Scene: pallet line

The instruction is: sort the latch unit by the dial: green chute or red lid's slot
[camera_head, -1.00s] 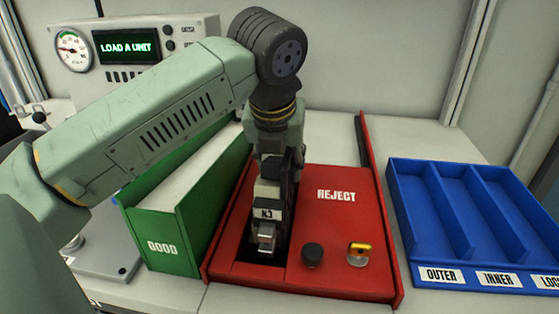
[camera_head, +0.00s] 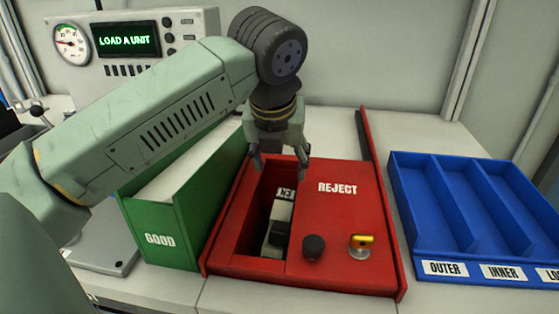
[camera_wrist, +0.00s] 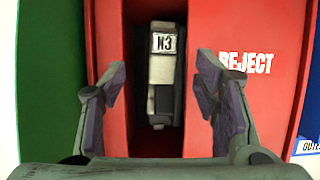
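The latch unit (camera_head: 280,222), grey and black with an N3 label, is down in the slot of the red REJECT lid (camera_head: 337,215). It leans in the head view, and its lower end is dark in the slot's shadow. In the wrist view the latch unit (camera_wrist: 162,75) lies between my fingers' lines, apart from both. My gripper (camera_head: 279,172) is open and empty above the slot's far end; it also shows in the wrist view (camera_wrist: 160,80). The green GOOD chute (camera_head: 160,238) stands left of the red box. The dial (camera_head: 72,48) is at the back left, its needle toward the left.
The tester screen (camera_head: 126,41) reads LOAD A UNIT. A black knob (camera_head: 313,246) and a yellow-topped latch (camera_head: 361,246) sit on the red lid. A blue tray (camera_head: 446,268) with labelled compartments stands at the right. Bare table lies behind the red box.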

